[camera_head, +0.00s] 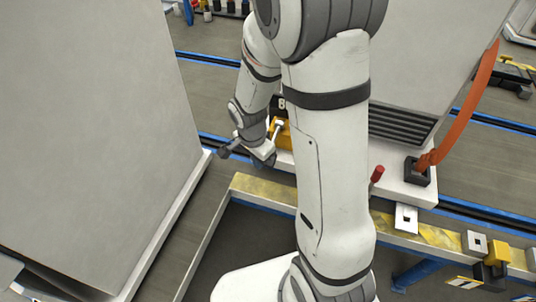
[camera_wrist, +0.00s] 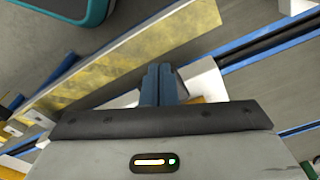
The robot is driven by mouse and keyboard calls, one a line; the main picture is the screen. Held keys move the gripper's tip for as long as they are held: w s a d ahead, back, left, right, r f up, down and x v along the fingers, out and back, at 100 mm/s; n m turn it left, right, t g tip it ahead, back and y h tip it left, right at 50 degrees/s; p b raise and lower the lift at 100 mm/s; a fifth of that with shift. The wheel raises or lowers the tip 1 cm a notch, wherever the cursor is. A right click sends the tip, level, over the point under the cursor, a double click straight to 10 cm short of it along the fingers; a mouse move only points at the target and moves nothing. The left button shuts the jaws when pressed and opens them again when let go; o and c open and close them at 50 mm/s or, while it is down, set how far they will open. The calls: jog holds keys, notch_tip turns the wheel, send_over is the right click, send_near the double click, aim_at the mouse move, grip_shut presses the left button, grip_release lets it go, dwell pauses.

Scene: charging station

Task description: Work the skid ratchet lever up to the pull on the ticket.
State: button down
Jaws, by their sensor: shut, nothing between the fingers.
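My gripper shows in the wrist view (camera_wrist: 160,70), its two blue-grey fingers shut together with nothing between them. In the head view, my wrist and gripper end (camera_head: 262,158) is low beside a yellow block (camera_head: 284,134) at the near edge of the white skid. A short red-handled lever (camera_head: 377,174) stands up from the skid to the right, behind my arm and apart from the gripper. I cannot tell for sure which part is the ratchet lever. No readable ticket shows. My arm hides part of the skid.
A large grey cabinet (camera_head: 90,120) fills the left. A worn yellow-topped rail (camera_head: 430,235) runs along the front, with a white slotted plate (camera_head: 406,218) on it. An orange cable (camera_head: 470,105) enters a black socket (camera_head: 417,170) at right. Blue-edged floor tracks run behind.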

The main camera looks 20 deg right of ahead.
jog(key=shift+a, duration=0.1)
notch_tip(320, 180, up, 8)
jog(key=p, duration=0.1)
jog(key=shift+s+a, duration=0.25)
jog(key=shift+a, duration=0.1)
jog(key=shift+f, duration=0.1)
dwell(2.2)
jog(key=s+d+r+n+t+p, duration=0.1)
jog(key=s+r+n+p, duration=0.3)
jog(key=r, duration=0.6)
jog(key=s+d+r+n+t+y+p, duration=0.1)
jog(key=s+d+r+n+p, duration=0.1)
jog(key=s+r+n+p, duration=0.3)
jog(key=s+r+n, duration=0.3)
jog(key=r, duration=0.2)
jog(key=shift+s+d+r, duration=0.15)
jog(key=shift+s+r, duration=0.05)
jog(key=shift+r, duration=0.2)
